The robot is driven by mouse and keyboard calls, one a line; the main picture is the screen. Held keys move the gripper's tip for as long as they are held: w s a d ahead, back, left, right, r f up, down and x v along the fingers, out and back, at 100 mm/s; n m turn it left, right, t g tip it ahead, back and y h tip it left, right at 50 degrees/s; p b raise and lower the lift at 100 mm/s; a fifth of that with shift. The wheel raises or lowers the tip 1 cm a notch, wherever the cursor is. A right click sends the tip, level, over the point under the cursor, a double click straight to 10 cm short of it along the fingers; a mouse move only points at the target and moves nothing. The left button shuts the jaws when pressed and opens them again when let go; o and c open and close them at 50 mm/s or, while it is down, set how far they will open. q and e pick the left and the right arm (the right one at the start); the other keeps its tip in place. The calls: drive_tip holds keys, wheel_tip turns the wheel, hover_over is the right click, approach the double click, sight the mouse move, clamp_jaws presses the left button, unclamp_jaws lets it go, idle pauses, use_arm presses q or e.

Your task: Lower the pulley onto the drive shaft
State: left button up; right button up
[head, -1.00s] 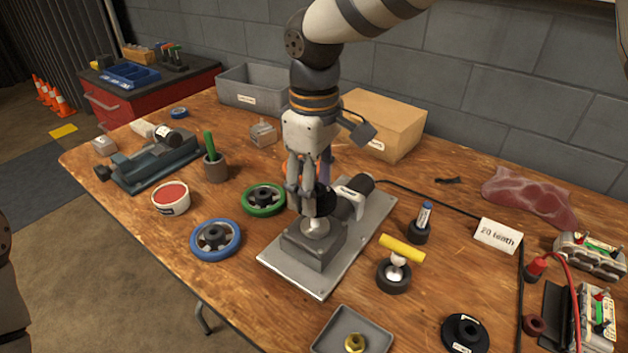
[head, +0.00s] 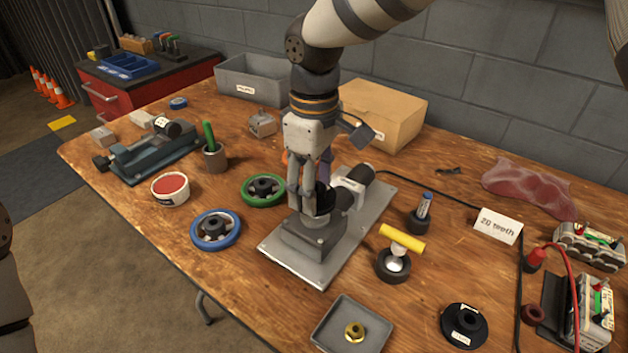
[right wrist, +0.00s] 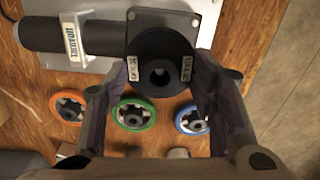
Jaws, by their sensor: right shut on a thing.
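My right gripper (head: 308,205) is shut on a black pulley (head: 325,198) above the gearbox (head: 303,240) of the motor unit. In the right wrist view the pulley (right wrist: 150,48) sits between the two fingers, its round hub and dark bore facing the camera, with small pale labels on its face. The drive shaft is hidden under the pulley and fingers. I cannot tell whether the bore is around the shaft. My left gripper is not in view.
Green (head: 265,190) and blue (head: 215,230) wheels lie left of the grey baseplate (head: 290,270). A yellow-handled tool (head: 402,239), a tray (head: 352,330) with a brass nut, another black pulley (head: 465,325) and a "20 teeth" card (head: 497,226) lie to the right.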

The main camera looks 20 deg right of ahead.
drive_tip(key=shift+f, duration=1.65)
idle(0.8)
drive_tip(key=o, duration=1.3)
wheel_tip(320, 180, up, 12)
drive_tip(key=shift+s, duration=0.1)
